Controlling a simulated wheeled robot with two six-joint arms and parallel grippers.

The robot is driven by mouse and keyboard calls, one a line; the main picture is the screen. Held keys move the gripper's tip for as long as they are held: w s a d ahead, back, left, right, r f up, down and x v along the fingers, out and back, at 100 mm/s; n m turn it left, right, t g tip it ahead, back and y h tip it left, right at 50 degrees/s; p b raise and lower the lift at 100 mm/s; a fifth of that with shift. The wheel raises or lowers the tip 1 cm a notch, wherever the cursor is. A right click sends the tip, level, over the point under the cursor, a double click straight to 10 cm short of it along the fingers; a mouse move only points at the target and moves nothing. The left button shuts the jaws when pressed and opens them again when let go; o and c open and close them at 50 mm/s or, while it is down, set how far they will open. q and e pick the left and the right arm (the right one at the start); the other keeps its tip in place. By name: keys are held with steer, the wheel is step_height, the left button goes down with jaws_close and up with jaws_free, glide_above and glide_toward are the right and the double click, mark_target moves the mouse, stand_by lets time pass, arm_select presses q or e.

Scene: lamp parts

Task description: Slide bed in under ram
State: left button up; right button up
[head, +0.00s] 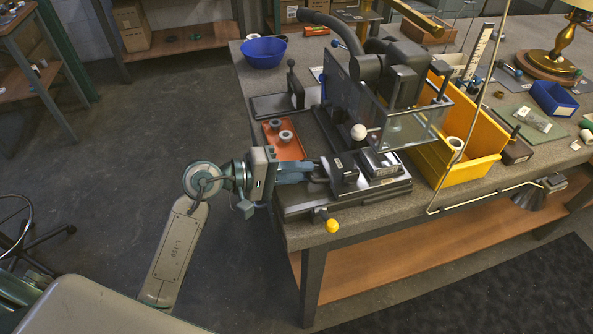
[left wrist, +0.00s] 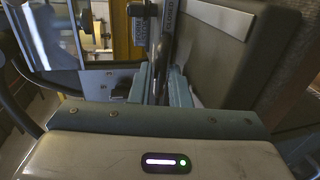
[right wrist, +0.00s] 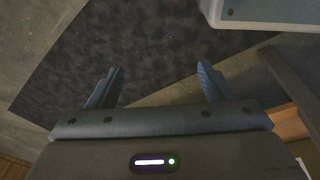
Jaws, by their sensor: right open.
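A dark press stands on the bench; its upper body and the ram area (head: 400,78) sit behind a clear guard (head: 425,125). The bed (head: 380,165) lies low at the front of the press, on dark rails (head: 350,196). My left gripper (head: 316,170) reaches in from the left, at a dark block at the bed's left end. In the left wrist view its fingers (left wrist: 165,85) are close together around a narrow dark bar, seemingly the bed's handle; the contact is partly hidden. My right gripper (right wrist: 160,85) is open and empty, and shows only in the right wrist view.
An orange tray (head: 294,150) with grey round parts is left of the press. A yellow bin (head: 475,165) stands to its right. A white ball knob (head: 358,131) and a yellow ball knob (head: 332,226) stick out. A blue bowl (head: 263,62) is behind.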

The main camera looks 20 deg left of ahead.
arm_select(q)
steer(key=shift+w+d, duration=0.1)
steer(key=shift+d, duration=0.1)
arm_select(e)
steer(key=shift+w+d, duration=0.15)
arm_select(q)
steer(key=shift+a, duration=0.1)
steer(key=shift+s+a, duration=0.3)
steer(key=shift+a, duration=0.15)
steer(key=b+v, duration=0.1)
steer(key=v, duration=0.3)
steer(key=shift+a, duration=0.1)
steer(key=shift+b+v, duration=0.85)
steer(key=shift+v, duration=1.8)
arm_select(e)
step_height(320, 180, up, 8)
steer(key=w, duration=0.2)
steer(key=shift+w+a+t, duration=0.3)
steer(key=shift+w+a, duration=0.1)
arm_select(q)
steer(key=shift+r, duration=0.15)
